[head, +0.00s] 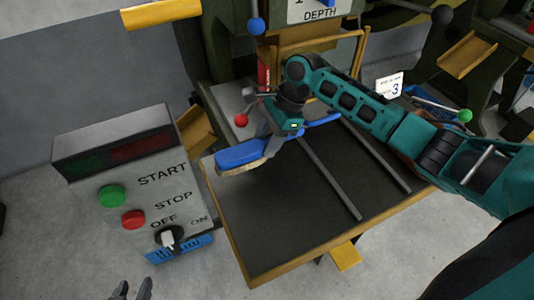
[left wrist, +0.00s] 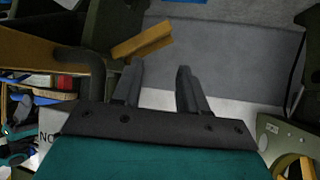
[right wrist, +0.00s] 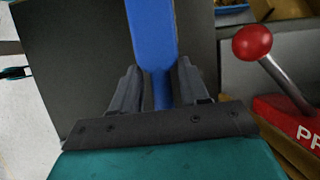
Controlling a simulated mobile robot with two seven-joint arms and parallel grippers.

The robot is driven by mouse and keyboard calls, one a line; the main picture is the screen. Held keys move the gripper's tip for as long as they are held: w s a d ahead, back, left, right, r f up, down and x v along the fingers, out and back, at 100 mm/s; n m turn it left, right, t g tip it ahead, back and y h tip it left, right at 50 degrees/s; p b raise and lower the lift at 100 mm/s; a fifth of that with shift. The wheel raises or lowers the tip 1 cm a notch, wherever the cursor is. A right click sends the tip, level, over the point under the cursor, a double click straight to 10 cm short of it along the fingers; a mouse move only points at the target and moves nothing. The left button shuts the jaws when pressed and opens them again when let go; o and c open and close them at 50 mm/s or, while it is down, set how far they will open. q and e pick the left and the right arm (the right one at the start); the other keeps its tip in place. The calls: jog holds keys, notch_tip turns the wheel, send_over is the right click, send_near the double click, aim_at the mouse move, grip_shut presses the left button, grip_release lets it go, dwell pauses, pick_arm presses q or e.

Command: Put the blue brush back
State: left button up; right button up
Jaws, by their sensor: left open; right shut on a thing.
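The blue brush (head: 242,153) has a blue back and pale bristles underneath, and its handle extends right past my gripper. My right gripper (head: 272,143) is shut on the brush and holds it over the left rear part of the dark machine table. In the right wrist view the blue brush (right wrist: 152,35) runs between the fingers of my right gripper (right wrist: 159,85). My left gripper (head: 131,290) shows only its fingertips at the bottom edge of the head view. In the left wrist view my left gripper (left wrist: 158,82) is open and empty.
The dark machine table (head: 290,220) has two metal rails (head: 330,178) on it. A control box (head: 140,190) with green and red buttons stands at left. A lever with a red knob (right wrist: 252,42) is close to my right gripper. A blue bin (head: 430,98) is at back right.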

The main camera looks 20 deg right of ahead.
notch_tip(320, 180, down, 4)
jog(key=shift+f+b, duration=0.1)
jog(key=shift+b, duration=0.45)
jog(key=shift+f, duration=0.15)
jog(key=o, duration=1.1)
pick_arm(q)
jog(key=shift+w+d+r, duration=0.1)
jog(key=shift+w+d, duration=0.2)
jog(key=shift+w, duration=0.1)
